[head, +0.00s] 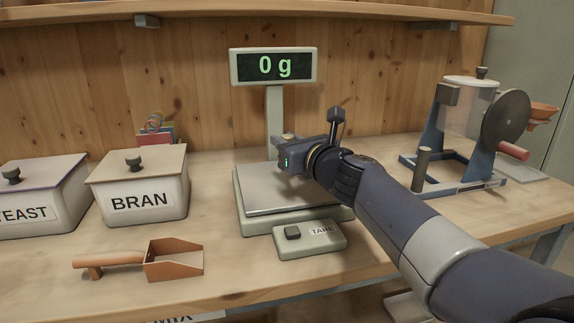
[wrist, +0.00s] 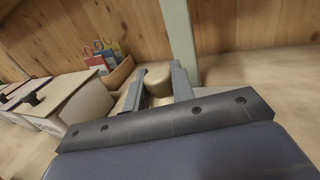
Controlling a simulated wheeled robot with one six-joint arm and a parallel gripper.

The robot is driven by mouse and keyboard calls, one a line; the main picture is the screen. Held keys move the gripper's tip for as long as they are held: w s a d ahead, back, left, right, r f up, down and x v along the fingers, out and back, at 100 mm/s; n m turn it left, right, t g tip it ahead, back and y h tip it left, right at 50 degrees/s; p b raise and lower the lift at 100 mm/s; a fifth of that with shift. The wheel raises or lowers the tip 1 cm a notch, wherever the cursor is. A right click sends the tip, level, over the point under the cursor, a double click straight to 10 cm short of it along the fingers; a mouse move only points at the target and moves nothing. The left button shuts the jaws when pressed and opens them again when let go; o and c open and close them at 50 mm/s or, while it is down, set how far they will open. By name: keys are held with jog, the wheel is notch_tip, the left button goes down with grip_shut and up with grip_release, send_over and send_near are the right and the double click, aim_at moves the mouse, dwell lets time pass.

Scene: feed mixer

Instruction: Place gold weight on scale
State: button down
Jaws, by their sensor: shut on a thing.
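My gripper (head: 284,143) is above the back part of the scale's metal plate (head: 265,200), near the scale's post. In the wrist view its two grey fingers (wrist: 158,84) are shut on the gold weight (wrist: 157,75), a rounded tan-gold piece. In the head view my wrist hides nearly all of the weight. The scale's display (head: 273,67) reads 0 g. I cannot tell how large the gap is between weight and plate.
The tare button box (head: 318,240) sits in front of the scale. A BRAN bin (head: 140,190) and a YEAST bin (head: 38,200) stand left. A copper scoop (head: 172,260) lies front left. A hand-cranked mill (head: 470,130) stands right. A shelf (head: 200,12) runs above.

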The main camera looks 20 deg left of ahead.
jog(key=shift+f+b, duration=1.1)
jog(key=shift+f, duration=0.6)
jog(key=shift+f, duration=0.2)
jog(key=c, duration=1.2)
grip_release()
jog(key=shift+r, duration=0.1)
jog(key=shift+r, duration=0.15)
jog(key=p+v, duration=0.1)
jog(key=v, duration=1.1)
